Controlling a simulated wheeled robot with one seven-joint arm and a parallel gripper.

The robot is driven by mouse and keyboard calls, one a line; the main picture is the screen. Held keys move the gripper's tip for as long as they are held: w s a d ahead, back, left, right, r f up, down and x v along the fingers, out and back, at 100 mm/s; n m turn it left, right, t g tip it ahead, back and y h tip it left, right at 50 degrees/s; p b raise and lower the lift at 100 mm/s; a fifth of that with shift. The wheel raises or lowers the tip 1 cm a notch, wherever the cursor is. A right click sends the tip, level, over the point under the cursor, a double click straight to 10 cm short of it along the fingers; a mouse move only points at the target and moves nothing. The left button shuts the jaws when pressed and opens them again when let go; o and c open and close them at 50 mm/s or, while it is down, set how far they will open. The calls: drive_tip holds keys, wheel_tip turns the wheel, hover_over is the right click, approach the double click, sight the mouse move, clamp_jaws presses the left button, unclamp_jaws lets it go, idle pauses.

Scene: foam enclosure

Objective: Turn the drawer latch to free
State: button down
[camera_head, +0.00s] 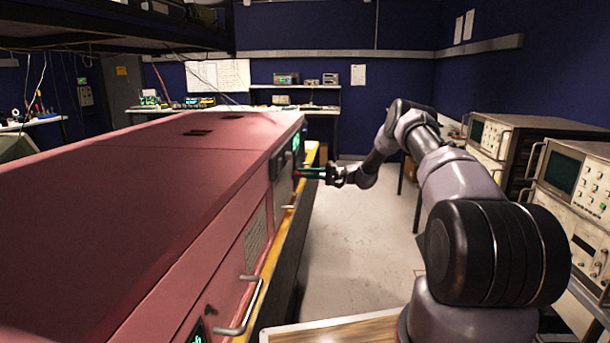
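A long pink enclosure (130,190) fills the left side, its side face turned toward my arm. Metal handles stick out of that face: a near one (243,310) and a smaller one (289,207) farther along. Near the far end are a dark fitting (277,165) and a grey panel. I cannot tell which small part is the drawer latch. My gripper (302,173) points left at this far end, its tips close to the panel. Whether they touch it is not clear. The fingers are too small to tell open from shut.
Instrument boxes with screens (568,185) line the right side. A yellow ledge (272,262) runs along the enclosure's side. The grey floor (350,240) between is clear. A wooden board (340,332) lies at the bottom, and a workbench (230,108) stands at the back.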

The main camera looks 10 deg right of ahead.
drive_tip(key=shift+m, duration=0.4)
drive_tip(key=m, duration=1.6)
drive_tip(key=shift+d+m, duration=0.1)
drive_tip(key=shift+m, duration=0.6)
drive_tip(key=c, duration=0.9)
unclamp_jaws()
drive_tip(key=v, duration=1)
drive_tip(key=shift+s+d, duration=0.1)
drive_tip(key=shift+d, duration=0.25)
